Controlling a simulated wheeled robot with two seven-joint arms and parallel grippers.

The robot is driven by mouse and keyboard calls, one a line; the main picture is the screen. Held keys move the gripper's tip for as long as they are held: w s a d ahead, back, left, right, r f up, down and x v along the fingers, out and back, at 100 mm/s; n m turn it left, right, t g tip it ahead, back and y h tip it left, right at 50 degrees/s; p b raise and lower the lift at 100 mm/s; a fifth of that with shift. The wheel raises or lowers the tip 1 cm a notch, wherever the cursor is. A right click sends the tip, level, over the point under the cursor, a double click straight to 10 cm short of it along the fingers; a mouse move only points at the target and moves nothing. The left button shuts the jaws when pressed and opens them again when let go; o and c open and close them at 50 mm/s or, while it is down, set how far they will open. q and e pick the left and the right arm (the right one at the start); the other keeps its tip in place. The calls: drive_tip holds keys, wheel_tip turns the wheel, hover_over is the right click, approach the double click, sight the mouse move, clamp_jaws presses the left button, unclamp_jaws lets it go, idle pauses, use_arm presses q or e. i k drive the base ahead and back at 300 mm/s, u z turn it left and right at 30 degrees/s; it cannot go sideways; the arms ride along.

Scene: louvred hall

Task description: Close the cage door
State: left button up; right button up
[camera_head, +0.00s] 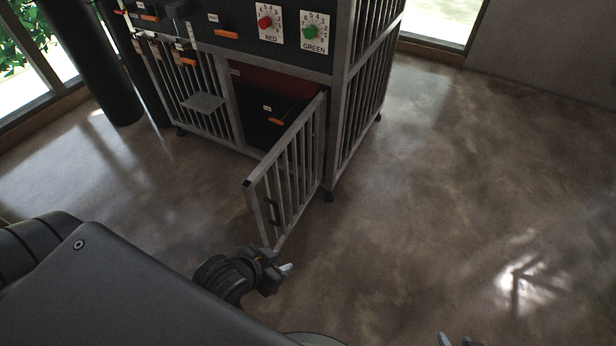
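The cage door (287,170) is a grey barred panel with a dark handle (272,211) near its free edge. It stands open, swung out toward me from the right post of the cage (341,100). The doorway (262,108) is uncovered, with a dark, reddish inside. My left gripper (279,271) is low in the picture, just below the door's free lower corner. I cannot tell whether they touch, and its fingers are partly hidden. My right gripper (457,341) shows only its tips at the bottom edge; they look apart, with nothing seen between them.
A panel above carries a red dial (265,22) and a green dial (310,31). Orange-handled drawers and a small grey shelf (203,102) are at the left. A dark column (92,60) stands left of the cage. The floor right of the cage is clear.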

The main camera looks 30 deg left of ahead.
sight(318, 105)
drive_tip(key=z, duration=0.5)
drive_tip(key=k, duration=0.6)
drive_tip(key=u, duration=0.2)
drive_tip(key=i, duration=0.7)
drive_tip(key=u, duration=1.05)
drive_tip(key=i, duration=0.7)
drive_tip(key=u, duration=1.25)
drive_tip(key=k, duration=0.5)
drive_tip(key=z, duration=0.75)
